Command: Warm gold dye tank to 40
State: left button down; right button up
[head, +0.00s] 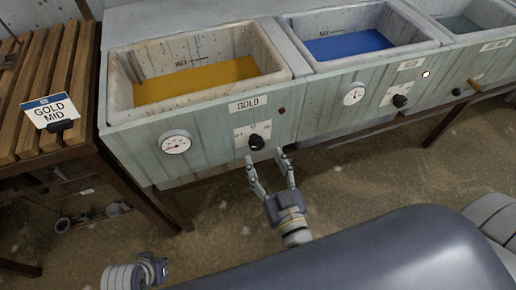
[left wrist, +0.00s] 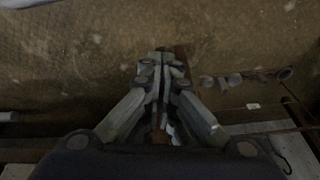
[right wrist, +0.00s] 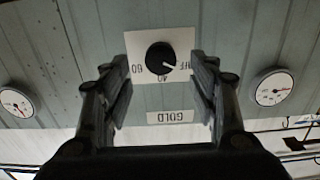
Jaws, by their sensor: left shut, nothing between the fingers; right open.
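The gold dye tank (head: 200,93) holds yellow dye below its MAX line. Its GOLD label (head: 248,104) is on the green front panel. Below it is a black knob (head: 256,142) on a white dial plate; in the right wrist view the knob (right wrist: 160,58) shows upside down, with OFF, 40 and 60 marks. Its white pointer lies on the OFF side of 40. The round gold gauge (head: 176,143) is left of the knob. My right gripper (head: 268,155) is open, just in front of and below the knob, fingers apart from it. My left gripper (left wrist: 160,65) is shut and empty, low over the floor.
The blue tank (head: 350,44) stands to the right with its own gauge (head: 353,94), knob (head: 400,100) and lit lamp (head: 426,74). The gold tank's lamp (head: 282,110) looks dark. A slatted wooden rack (head: 35,75) with a GOLD MID sign (head: 50,111) is at left.

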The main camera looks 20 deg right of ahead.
aim_at(258, 147)
jog(key=w, duration=0.5)
jog(key=shift+w+a, duration=0.1)
pick_arm(q)
jog(key=shift+r, duration=0.85)
pick_arm(e)
jog(key=c, duration=1.1)
